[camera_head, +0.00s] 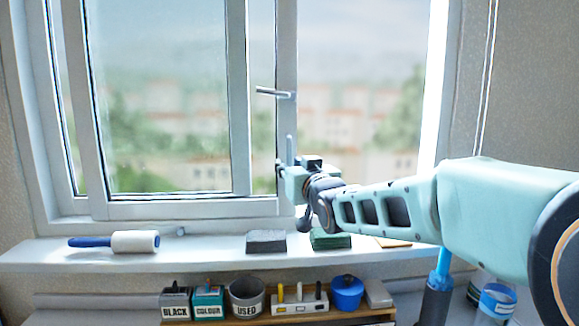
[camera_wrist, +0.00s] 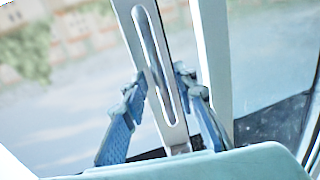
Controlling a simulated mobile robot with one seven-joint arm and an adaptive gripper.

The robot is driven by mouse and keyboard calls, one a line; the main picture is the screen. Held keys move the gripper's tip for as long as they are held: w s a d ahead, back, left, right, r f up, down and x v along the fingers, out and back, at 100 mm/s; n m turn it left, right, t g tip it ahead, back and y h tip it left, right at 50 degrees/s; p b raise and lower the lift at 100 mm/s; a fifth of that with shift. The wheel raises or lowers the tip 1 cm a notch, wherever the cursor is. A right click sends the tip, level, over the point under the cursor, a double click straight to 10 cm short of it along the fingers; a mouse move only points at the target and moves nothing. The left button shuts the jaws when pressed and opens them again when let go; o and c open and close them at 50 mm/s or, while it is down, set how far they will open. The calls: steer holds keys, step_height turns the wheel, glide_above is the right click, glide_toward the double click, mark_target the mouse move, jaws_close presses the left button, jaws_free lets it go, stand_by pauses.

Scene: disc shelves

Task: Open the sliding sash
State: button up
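The window's sliding sash has a pale frame (camera_head: 238,120) and shows in the head view, with an upright stile (camera_head: 287,60) to its right. A short grey lever handle (camera_head: 273,92) sticks out at this stile. My gripper (camera_head: 290,168) is at the lower part of the stile, below the lever, where a slim upright bar shows above it. In the wrist view, a slotted metal pull (camera_wrist: 155,65) stands between the blue fingers of my gripper (camera_wrist: 160,80). The fingertips lie against both its edges. The head view hides the fingers' contact.
The sill (camera_head: 215,248) holds a lint roller (camera_head: 135,242), a grey block (camera_head: 266,241) and a green block (camera_head: 330,239). Below it, a shelf carries several containers, including a grey USED bin (camera_head: 247,296) and a blue pot (camera_head: 347,292). Cords (camera_head: 487,80) hang at the right.

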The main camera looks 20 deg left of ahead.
steer(key=v, duration=0.7)
